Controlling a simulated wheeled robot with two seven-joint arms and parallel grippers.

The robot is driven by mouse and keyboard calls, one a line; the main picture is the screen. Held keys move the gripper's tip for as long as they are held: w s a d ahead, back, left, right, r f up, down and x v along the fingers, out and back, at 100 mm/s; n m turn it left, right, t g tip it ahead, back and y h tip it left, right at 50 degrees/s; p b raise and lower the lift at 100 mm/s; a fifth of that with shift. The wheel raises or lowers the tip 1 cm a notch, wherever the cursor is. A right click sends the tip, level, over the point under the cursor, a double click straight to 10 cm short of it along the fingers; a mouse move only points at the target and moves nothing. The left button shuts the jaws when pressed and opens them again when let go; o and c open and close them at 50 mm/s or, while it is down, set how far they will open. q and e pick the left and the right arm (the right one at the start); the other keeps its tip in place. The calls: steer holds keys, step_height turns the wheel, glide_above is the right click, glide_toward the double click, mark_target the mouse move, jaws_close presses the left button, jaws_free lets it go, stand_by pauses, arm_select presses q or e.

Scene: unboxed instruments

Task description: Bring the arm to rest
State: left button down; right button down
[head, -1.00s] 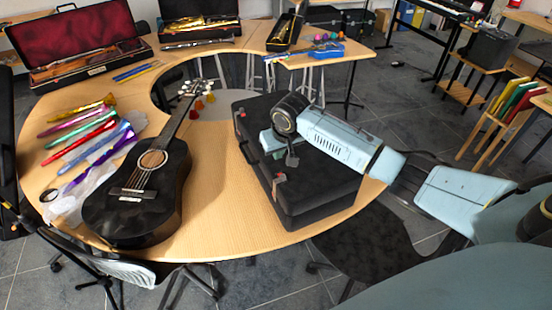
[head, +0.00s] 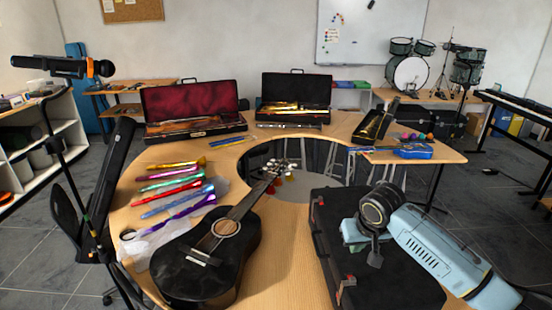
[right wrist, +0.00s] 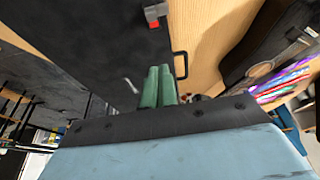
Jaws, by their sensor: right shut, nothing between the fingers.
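My right arm comes in from the lower right in the head view, bent down at the wrist. My right gripper (head: 352,232) is above the big black case (head: 325,245), partly hidden by my own wrist. In the right wrist view its two green fingers (right wrist: 159,86) lie together, with nothing between them. The case's dark lid (right wrist: 75,45) fills the upper left of that view. I cannot tell the exact gap between fingers and lid. My left gripper is not in view.
A black guitar (head: 208,262) lies left of the case on the curved wooden table (head: 290,280). Several colored tubes (head: 175,185) lie farther left. Open instrument cases (head: 190,105) stand at the back. A stand with a dark and orange device (head: 65,67) rises at the left.

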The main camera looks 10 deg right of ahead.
steer(key=s+a+f+n+y, duration=0.1)
steer(key=s+a+f+n, duration=0.1)
steer(key=s+a+f, duration=0.45)
steer(key=s+a+f+n+y, duration=0.1)
steer(key=s+a, duration=0.3)
steer(key=s, duration=0.6)
steer(key=s+d+r+h, duration=0.1)
steer(key=s+d, duration=0.1)
steer(key=s, duration=1.3)
step_height(320, 180, down, 30)
steer(key=s+g+b, duration=0.2)
steer(key=b, duration=0.4)
steer(key=s+d+f+b, duration=0.3)
steer(key=s+f+b, duration=0.1)
steer(key=s+f, duration=1.2)
step_height(320, 180, down, 4)
steer(key=shift+r+g+h, duration=0.1)
steer(key=shift+g+h, duration=0.2)
steer(key=shift+g, duration=0.1)
steer(key=shift+s, duration=0.1)
